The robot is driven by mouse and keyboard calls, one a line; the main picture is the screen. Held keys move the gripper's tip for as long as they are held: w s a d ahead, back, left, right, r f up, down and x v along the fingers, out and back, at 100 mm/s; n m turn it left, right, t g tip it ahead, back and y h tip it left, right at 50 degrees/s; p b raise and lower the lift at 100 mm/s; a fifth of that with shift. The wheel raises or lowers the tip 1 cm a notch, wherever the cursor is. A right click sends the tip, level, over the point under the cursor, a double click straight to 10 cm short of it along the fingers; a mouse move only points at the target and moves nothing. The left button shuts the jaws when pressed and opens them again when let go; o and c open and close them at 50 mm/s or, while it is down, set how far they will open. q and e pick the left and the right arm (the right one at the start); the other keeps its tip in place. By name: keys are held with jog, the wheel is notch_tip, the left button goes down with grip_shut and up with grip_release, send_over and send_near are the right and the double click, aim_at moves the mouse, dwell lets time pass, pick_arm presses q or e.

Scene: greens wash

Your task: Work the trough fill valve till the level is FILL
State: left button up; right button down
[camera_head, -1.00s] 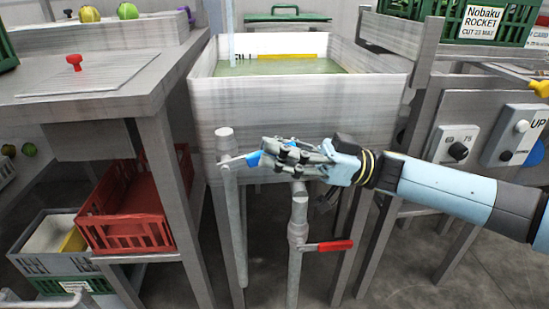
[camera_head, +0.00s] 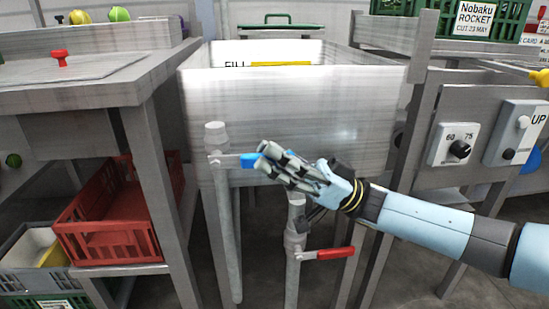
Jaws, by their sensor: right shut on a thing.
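The trough (camera_head: 290,100) is a pale grey tank in the middle. Inside its back wall I see the FILL label (camera_head: 237,64) and a yellow line (camera_head: 280,63); the water surface is hidden behind the front rim. The fill valve (camera_head: 217,150) is on a grey upright pipe at the trough's front left. Its lever with the blue grip (camera_head: 249,160) points right, about level. My right gripper (camera_head: 268,161) is shut on the blue grip, its fingers hiding the grip's far end. My left gripper is not in view.
A second pipe with a red lever (camera_head: 328,253) stands below my right arm. A steel table with a red knob (camera_head: 61,59) and a red crate (camera_head: 110,230) are at left. A dial panel (camera_head: 455,145) is at right.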

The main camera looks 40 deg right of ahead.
jog(key=c, duration=1.3)
grip_release()
jog(key=v, duration=1.2)
jog(key=shift+f, duration=0.1)
